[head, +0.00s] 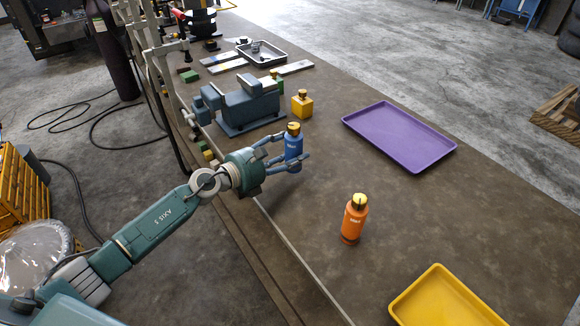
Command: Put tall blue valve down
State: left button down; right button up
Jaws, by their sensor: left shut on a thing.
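The tall blue valve (293,146) has a yellow-gold top and is upright between the fingers of my left gripper (292,158). The gripper is shut on it, over the bench near its left edge. The fingers cover part of the valve's lower body, and I cannot tell whether its base touches the bench. An orange valve (354,222) with a gold top stands upright on the bench, to the right of and nearer than the blue one. A small yellow valve (302,104) stands behind the blue one. My right gripper is not in view.
A blue-grey vise (243,105) stands behind the gripper. A purple tray (400,135) lies empty at right, and a yellow tray (445,300) is at the front right. A grey tray (262,52) lies far back. The brown bench (290,220) is clear around the orange valve.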

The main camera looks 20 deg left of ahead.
pick_arm(q)
jog(key=shift+w+f+b, duration=0.1)
jog(key=shift+f+b, duration=0.65)
jog(key=shift+f, duration=1.2)
jog(key=shift+f, duration=0.15)
jog(key=c, duration=0.7)
grip_release()
jog(key=shift+f, duration=0.1)
jog(key=shift+s, duration=0.2)
